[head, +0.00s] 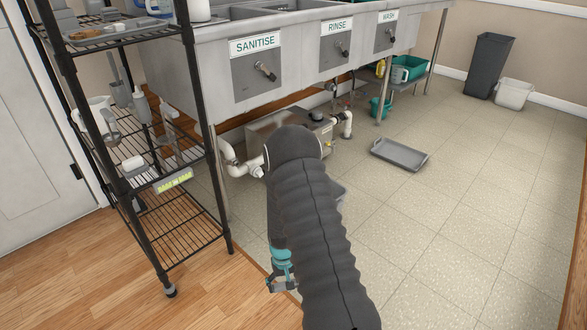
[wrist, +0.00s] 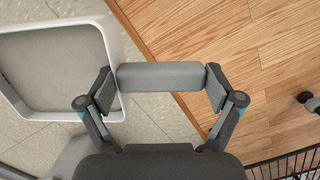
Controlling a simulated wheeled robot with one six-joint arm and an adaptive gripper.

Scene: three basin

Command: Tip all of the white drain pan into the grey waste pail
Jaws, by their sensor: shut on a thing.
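The white drain pan (wrist: 113,42) shows at the left of the wrist view, with a flat grey-beige surface inside its raised rim; I cannot tell whether that is liquid or the pan's bottom. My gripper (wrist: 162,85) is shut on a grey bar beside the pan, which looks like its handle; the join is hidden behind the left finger. In the head view my arm hides most of the gripper, and only teal parts show. A pale grey edge (head: 340,190) shows beside the arm; I cannot tell what it belongs to. I cannot make out the grey waste pail for certain.
A dark grey bin (head: 488,65) and a white tub (head: 513,94) stand by the far wall. A grey tray (head: 400,155) lies on the tiles. A black wire rack (head: 140,190) stands at the left. Sinks (head: 290,50) line the back. The tiles at the right are clear.

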